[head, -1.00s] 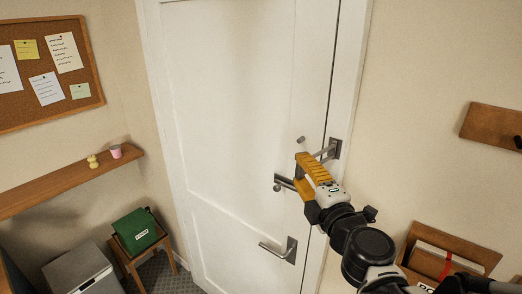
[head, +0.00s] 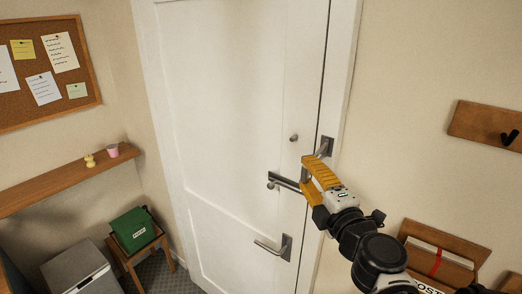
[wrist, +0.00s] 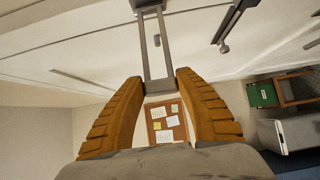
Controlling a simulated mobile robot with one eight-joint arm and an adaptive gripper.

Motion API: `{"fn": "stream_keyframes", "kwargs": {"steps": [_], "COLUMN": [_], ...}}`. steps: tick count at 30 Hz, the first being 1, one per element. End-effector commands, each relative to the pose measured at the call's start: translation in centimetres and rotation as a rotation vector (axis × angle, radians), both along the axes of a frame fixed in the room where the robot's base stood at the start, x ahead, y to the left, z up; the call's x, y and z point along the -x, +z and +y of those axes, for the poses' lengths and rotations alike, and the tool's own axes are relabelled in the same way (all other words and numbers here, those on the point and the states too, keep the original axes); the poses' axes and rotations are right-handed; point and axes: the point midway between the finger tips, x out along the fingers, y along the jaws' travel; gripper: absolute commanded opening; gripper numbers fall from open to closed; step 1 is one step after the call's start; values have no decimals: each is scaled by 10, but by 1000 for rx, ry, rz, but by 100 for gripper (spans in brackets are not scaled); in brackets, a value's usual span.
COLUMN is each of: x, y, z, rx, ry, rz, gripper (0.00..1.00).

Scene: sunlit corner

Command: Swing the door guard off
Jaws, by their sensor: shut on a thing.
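The door guard is a grey metal U-shaped bar (wrist: 150,50) on a plate (head: 327,146) on the white door frame. In the wrist view the bar's end lies between my orange fingertips. My gripper (head: 308,162) is shut on the guard; it also shows in the wrist view (wrist: 160,82). In the head view the fingers hide much of the bar. The white door (head: 225,130) looks shut behind it.
A dark bar with a knob (head: 281,180) is on the door left of my gripper. A small round knob (head: 294,138) is above, and a lever handle (head: 285,245) below. A wall hook board (head: 480,122) and wooden box (head: 440,245) are to the right.

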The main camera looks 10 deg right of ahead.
Motion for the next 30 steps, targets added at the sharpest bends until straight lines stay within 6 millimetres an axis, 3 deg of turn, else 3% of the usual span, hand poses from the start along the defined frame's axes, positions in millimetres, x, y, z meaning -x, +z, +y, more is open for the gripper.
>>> {"fn": "stream_keyframes", "kwargs": {"steps": [1, 2, 3, 4, 16, 30], "x": [0, 0, 0, 0, 6, 62], "y": [0, 0, 0, 0, 0, 0], "z": [-1, -1, -1, -1, -1, -7], "rx": [0, 0, 0, 0, 0, 0], "ry": [-5, -4, -4, -4, -2, -4], "rz": [0, 0, 0, 0, 0, 0], "gripper": [0, 50, 63, 65, 65, 65]}}
